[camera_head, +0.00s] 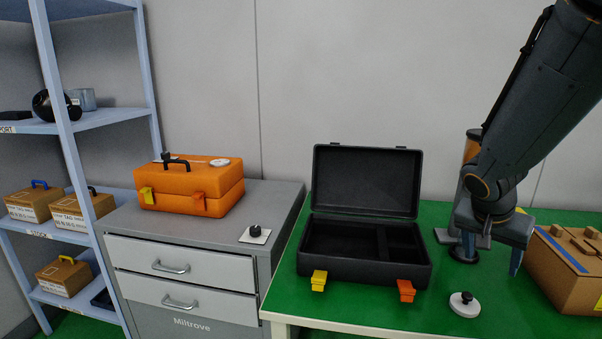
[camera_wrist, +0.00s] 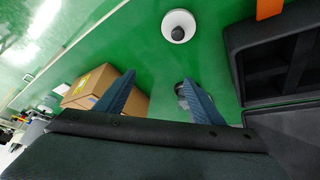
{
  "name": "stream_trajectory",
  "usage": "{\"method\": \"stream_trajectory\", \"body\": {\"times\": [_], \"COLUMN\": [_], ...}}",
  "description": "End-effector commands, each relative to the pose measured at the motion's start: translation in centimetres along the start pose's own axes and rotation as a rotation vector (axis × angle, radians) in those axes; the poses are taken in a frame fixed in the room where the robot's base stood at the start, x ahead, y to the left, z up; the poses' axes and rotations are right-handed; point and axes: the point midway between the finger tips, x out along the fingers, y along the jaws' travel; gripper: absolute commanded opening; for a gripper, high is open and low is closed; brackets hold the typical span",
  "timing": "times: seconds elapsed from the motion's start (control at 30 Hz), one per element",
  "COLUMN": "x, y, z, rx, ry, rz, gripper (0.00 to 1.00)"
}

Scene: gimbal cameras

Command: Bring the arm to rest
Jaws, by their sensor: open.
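My gripper (camera_head: 488,256) hangs over the green table at the right of the head view, between the open black case and a cardboard box. In the wrist view its two blue-grey fingers (camera_wrist: 160,98) stand wide apart with nothing between them. A dark round thing with a metal foot (camera_head: 464,252) stands on the table close behind the fingers, partly hidden by my gripper. I cannot tell whether they touch. My dark arm (camera_head: 545,95) reaches down from the upper right corner.
The open black case (camera_head: 364,262) is left of my gripper, with a white disc with black knob (camera_head: 465,304) in front. The cardboard box (camera_head: 567,270) is close on the right. An orange toolbox (camera_head: 190,187) sits on a grey drawer cabinet (camera_head: 190,265); a shelf (camera_head: 75,150) stands far left.

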Motion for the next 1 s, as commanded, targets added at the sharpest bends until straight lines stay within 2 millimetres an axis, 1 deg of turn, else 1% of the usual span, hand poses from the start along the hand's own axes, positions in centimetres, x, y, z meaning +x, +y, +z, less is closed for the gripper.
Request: {"method": "stream_trajectory", "body": {"times": [0.17, 0.27, 0.37, 0.47, 0.5, 0.6, 0.7, 0.8, 0.83, 0.9, 1.0], "x": [-0.5, -1.0, -1.6, -2.6, -3.1, -4.4, -5.7, -6.5, -6.7, -7.0, -7.1], "y": [-1.2, -2.0, -2.8, -3.7, -4.1, -4.9, -5.3, -5.5, -5.5, -5.5, -5.6], "z": [3.2, 5.5, 8.4, 12.3, 14.1, 18.6, 22.1, 24.4, 24.8, 25.5, 25.9], "rx": [-0.106, -0.184, -0.281, -0.407, -0.469, -0.620, -0.739, -0.819, -0.836, -0.862, -0.875], "ry": [-0.058, -0.100, -0.152, -0.220, -0.252, -0.327, -0.385, -0.423, -0.430, -0.441, -0.447], "rz": [-0.013, -0.025, -0.045, -0.080, -0.099, -0.155, -0.210, -0.252, -0.261, -0.276, -0.284], "gripper": [0.62, 0.62, 0.62, 0.62, 0.62, 0.62, 0.62, 0.62, 0.62, 0.62, 0.62]}}
